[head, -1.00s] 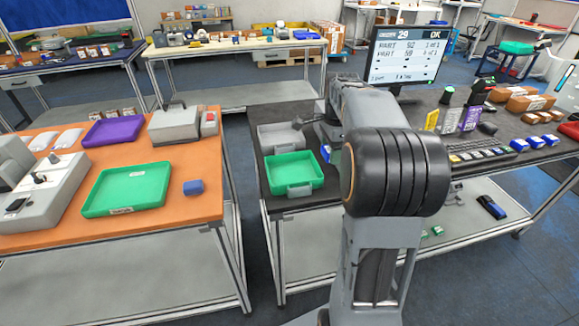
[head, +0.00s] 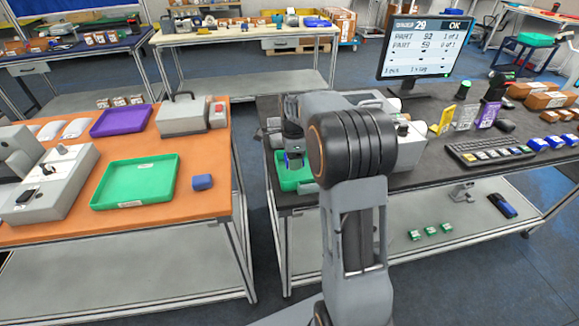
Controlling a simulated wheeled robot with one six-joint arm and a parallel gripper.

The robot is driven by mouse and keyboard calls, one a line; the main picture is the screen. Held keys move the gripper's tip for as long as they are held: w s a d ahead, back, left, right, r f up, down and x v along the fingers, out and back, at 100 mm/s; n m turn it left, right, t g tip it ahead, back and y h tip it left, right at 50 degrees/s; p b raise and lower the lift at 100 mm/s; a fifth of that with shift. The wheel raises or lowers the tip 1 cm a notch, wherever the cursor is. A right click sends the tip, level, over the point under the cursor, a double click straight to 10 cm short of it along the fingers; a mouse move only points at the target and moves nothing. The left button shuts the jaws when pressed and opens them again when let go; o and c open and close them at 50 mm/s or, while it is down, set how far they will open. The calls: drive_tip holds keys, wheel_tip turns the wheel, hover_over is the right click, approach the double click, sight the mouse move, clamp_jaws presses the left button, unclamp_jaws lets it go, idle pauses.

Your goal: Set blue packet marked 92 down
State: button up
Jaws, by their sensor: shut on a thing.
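My gripper (head: 294,156) points down over the green tray (head: 287,185) on the dark table at the centre. It is shut on a small blue packet, the blue packet marked 92 (head: 295,163), only partly visible between the fingers. The packet is over or inside the tray; I cannot tell whether it touches the bottom. The number on the packet cannot be read from here. My arm hides the right side of the tray.
The monitor (head: 427,46) shows order 29, OK, PART 92 1 of 2. A keyboard (head: 488,152) and several blue packets lie to the right. A gap separates the tables.

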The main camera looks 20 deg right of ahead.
sight(289, 173)
drive_tip(key=shift+w+a+f, duration=0.2)
drive_tip(key=shift+a+f, duration=0.2)
drive_tip(key=shift+f, duration=0.15)
drive_tip(key=shift+w+a+f, duration=0.1)
drive_tip(key=shift+f, duration=1.5)
drive_tip(key=shift+f, duration=0.2)
drive_tip(key=o, duration=1.1)
